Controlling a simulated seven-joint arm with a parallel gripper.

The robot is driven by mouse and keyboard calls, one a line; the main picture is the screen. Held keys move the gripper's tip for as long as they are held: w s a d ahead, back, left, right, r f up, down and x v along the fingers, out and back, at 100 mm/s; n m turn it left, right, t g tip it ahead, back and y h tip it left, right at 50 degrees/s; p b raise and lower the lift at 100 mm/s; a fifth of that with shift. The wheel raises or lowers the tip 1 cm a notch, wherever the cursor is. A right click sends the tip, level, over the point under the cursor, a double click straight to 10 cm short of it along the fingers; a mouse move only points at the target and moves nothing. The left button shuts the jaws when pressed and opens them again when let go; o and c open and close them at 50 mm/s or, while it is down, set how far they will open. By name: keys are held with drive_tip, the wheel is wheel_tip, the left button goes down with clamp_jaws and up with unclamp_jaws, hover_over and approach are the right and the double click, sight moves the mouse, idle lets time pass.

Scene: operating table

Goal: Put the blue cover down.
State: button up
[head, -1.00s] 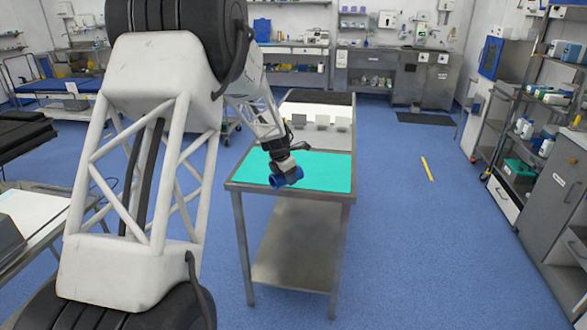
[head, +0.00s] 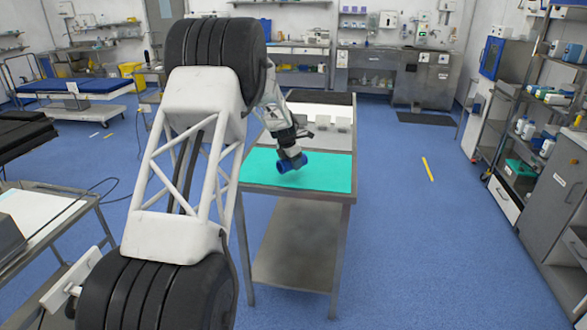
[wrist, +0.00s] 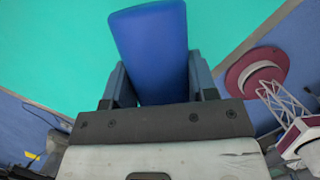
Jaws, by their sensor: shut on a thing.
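The blue cover (head: 292,163) is a short blue cylinder in the head view, held over the teal mat (head: 330,178) on the steel table. In the wrist view the cover (wrist: 153,50) sits between the two fingers, with the mat (wrist: 60,45) behind it. My gripper (head: 289,156) is shut on the cover, seen in the wrist view (wrist: 160,85) with a finger on each side. I cannot tell whether the cover touches the mat or is just above it.
Bare mat lies right of the cover. A shelf rack (head: 540,110) stands at the right, and a side table (head: 60,225) is at the left.

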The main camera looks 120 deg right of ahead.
sight(294, 174)
drive_tip(key=shift+s+d+f, duration=0.1)
drive_tip(key=shift+s+d, duration=0.6)
drive_tip(key=shift+d, duration=0.05)
drive_tip(key=shift+f, duration=1.75)
drive_tip(key=shift+f, duration=0.1)
drive_tip(key=o, duration=1)
drive_tip(key=v, duration=1.2)
